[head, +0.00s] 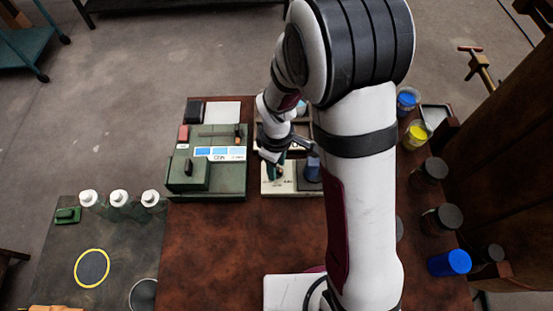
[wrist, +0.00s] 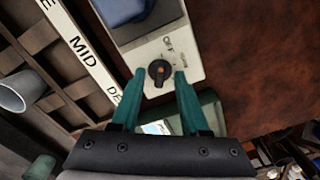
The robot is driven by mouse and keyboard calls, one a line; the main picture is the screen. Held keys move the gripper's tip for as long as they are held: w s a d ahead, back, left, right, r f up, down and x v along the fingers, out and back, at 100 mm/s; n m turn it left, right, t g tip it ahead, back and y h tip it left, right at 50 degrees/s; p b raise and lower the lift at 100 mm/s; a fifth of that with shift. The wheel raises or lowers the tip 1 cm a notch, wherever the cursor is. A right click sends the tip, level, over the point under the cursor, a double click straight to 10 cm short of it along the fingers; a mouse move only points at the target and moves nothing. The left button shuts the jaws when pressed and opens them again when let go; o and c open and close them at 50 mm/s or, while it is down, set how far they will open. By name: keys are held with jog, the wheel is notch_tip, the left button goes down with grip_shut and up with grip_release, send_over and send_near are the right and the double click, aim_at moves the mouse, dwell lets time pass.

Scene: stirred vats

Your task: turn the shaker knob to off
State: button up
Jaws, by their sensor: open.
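A blue vessel (wrist: 122,10) stands on the same cream unit. In the head view, my gripper (head: 273,170) is over the left part of the cream unit (head: 290,191), where the knob is hard to make out.
A green device (head: 215,180) with blue display panels stands left of the cream unit. A wooden compartment rack with a "MID" label (wrist: 82,50) lies close by. Blue and yellow pots (head: 417,134) and dark-lidded jars (head: 432,170) line the right edge.

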notch_tip(320, 180, up, 16)
jog(key=shift+f, duration=0.15)
